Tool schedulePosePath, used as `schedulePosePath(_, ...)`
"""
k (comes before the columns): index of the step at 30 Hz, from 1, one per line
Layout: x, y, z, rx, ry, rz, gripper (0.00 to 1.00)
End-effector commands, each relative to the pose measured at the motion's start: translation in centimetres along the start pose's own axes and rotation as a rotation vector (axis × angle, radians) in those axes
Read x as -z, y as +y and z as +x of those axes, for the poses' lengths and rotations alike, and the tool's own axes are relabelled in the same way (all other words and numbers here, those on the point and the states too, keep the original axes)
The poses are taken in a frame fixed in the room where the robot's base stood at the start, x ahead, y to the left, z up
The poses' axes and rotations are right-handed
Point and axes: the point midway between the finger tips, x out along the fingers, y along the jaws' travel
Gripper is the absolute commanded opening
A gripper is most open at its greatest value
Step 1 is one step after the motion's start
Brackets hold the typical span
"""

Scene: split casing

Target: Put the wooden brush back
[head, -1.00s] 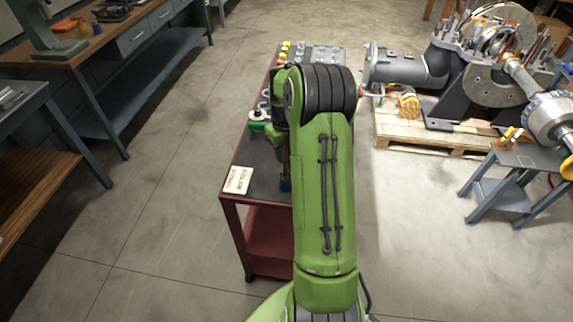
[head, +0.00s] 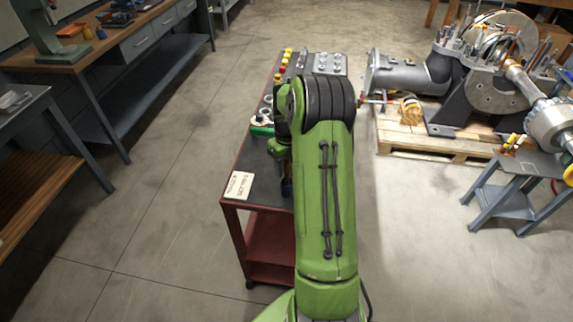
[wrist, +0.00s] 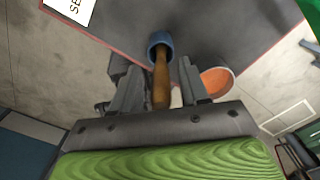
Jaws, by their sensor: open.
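The wooden brush shows in the wrist view as a brown handle (wrist: 161,82) with a blue end (wrist: 159,42) over the dark cart top. My gripper (wrist: 160,66) is open, with one finger on each side of the brown handle. I cannot tell whether either finger touches it. I cannot tell whether the blue part is the brush's own or a holder.
The red cart's dark top carries a white label card (head: 239,186), a green item (head: 262,126) and several small parts farther back. An orange round thing (wrist: 218,80) lies close to the right finger. A pallet (head: 440,146) with machinery stands right. Floor left of the cart is clear.

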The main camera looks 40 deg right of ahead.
Motion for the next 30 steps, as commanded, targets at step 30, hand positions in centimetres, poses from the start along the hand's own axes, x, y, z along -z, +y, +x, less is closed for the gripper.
schedulePosePath(30,8.8,15.3,-23.1,0.267,-0.079,-1.584,0.45)
